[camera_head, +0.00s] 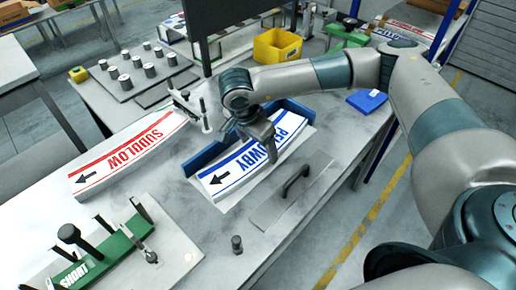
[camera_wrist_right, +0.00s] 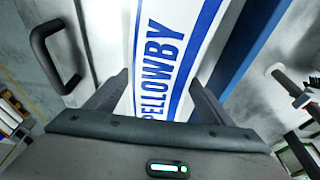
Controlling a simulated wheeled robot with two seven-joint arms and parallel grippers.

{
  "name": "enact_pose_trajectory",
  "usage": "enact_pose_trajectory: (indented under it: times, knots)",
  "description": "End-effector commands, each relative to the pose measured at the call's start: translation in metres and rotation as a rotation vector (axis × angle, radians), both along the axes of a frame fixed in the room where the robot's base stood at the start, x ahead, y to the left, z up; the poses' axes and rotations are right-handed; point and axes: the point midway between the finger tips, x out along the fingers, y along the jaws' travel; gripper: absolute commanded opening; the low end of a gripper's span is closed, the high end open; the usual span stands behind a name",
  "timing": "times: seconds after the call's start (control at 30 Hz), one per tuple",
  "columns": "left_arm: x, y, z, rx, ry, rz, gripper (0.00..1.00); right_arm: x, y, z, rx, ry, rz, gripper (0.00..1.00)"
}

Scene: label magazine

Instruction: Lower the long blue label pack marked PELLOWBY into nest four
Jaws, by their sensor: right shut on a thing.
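The long white label pack with blue stripes, marked PELLOWBY (camera_head: 225,180), lies lengthwise between blue walls (camera_head: 206,156) at the middle of the bench. A black arrow shows on its near end. My right gripper (camera_head: 259,141) comes from above and is shut across the pack's middle. In the right wrist view the fingers (camera_wrist_right: 160,80) stand on both sides of the pack (camera_wrist_right: 172,30), and a blue wall (camera_wrist_right: 252,55) runs along its right. I cannot tell whether the pack's underside touches the floor between the walls. No number for the nest is readable. My left gripper is not in view.
A red-striped pack marked SUDDLOW (camera_head: 125,152) lies to the left. A black handle (camera_head: 296,181) on a plate stands close right. A green holder marked SHORT (camera_head: 104,257), a small black knob (camera_head: 237,244), a yellow bin (camera_head: 277,47) and a blue box (camera_head: 367,100) are around.

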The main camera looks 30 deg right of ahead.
Motion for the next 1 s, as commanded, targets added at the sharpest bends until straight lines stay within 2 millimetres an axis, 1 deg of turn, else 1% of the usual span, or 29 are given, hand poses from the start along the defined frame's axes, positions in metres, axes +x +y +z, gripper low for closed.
enact_pose_trajectory:
  times: [0.17, 0.27, 0.37, 0.5, 0.57, 0.8, 1.0]
  knots:
    - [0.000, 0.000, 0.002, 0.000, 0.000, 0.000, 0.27, 0.001, 0.000, 0.006, 0.001, -0.003, 0.000, 0.33]
    - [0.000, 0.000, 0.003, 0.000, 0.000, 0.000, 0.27, 0.001, 0.000, 0.013, 0.001, -0.004, 0.000, 0.33]
    - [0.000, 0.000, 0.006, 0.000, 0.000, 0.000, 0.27, 0.001, 0.000, 0.025, 0.000, -0.003, 0.000, 0.33]
    - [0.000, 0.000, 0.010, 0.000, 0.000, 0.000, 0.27, -0.001, 0.000, 0.046, 0.000, -0.004, 0.002, 0.33]
    - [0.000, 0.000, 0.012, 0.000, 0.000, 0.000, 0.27, -0.013, -0.003, 0.051, 0.002, -0.002, 0.004, 0.33]
    - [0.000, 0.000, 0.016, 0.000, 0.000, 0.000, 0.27, -0.057, -0.011, 0.077, 0.002, -0.002, 0.003, 0.33]
    - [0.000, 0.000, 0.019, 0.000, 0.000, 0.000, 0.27, -0.089, -0.017, 0.096, 0.001, -0.002, 0.002, 0.33]
